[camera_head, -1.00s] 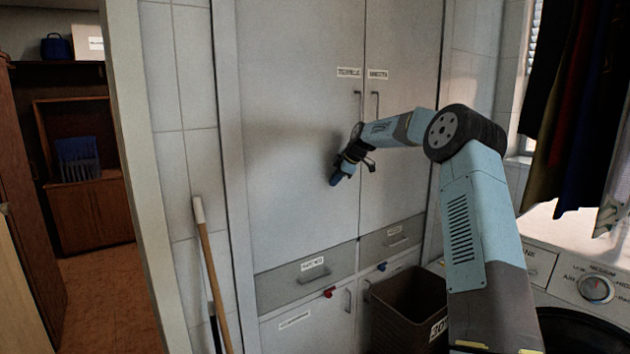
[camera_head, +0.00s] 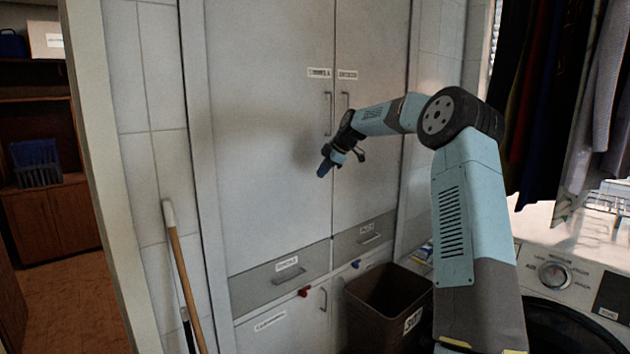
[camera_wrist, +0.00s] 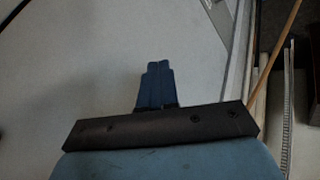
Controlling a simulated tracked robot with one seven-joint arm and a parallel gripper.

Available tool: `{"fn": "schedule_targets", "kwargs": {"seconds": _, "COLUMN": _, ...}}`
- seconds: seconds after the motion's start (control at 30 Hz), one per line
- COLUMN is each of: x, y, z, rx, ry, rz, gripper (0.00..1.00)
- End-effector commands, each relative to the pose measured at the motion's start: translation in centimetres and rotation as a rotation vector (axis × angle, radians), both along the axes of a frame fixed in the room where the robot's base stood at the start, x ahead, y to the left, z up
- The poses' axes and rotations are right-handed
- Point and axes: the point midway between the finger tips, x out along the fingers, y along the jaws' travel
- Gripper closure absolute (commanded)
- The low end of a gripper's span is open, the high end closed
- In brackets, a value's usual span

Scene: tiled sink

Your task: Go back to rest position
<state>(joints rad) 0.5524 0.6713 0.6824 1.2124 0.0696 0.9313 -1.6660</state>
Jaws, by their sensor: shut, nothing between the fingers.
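My gripper (camera_head: 324,168) hangs in front of the tall grey cabinet (camera_head: 265,130), its fingers pointing down and to the left. The fingers are shut and hold nothing. In the wrist view my gripper (camera_wrist: 158,70) shows as two blue fingers pressed together, with the pale cabinet face (camera_wrist: 80,60) beyond them. My arm is partly stretched forward, with its forearm reaching left from the elbow. I cannot tell how far the fingertips are from the cabinet door.
A brown bin (camera_head: 385,300) stands by the cabinet's lower doors. A wooden broom handle (camera_head: 185,275) leans on the tiles at left. A washing machine (camera_head: 565,275) and hanging clothes (camera_head: 545,100) are at right. A doorway opens at far left.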

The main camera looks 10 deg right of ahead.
Motion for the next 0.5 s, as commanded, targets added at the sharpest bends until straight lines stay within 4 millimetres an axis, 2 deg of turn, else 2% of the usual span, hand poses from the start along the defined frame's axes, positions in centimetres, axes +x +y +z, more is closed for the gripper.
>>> {"fn": "schedule_targets", "kwargs": {"seconds": 0.1, "x": -0.5, "y": -1.2, "z": 1.6, "rx": 0.000, "ry": -0.001, "rz": -0.002, "gripper": 1.00}}
{"fn": "schedule_targets", "kwargs": {"seconds": 0.3, "x": -1.0, "y": -2.2, "z": 3.1, "rx": -0.001, "ry": 0.000, "rz": 0.000, "gripper": 1.00}}
{"fn": "schedule_targets", "kwargs": {"seconds": 0.4, "x": -1.3, "y": -2.2, "z": 3.6, "rx": -0.004, "ry": 0.004, "rz": -0.002, "gripper": 1.00}}
{"fn": "schedule_targets", "kwargs": {"seconds": 0.5, "x": -2.2, "y": -1.2, "z": 4.1, "rx": -0.014, "ry": 0.020, "rz": -0.017, "gripper": 1.00}}
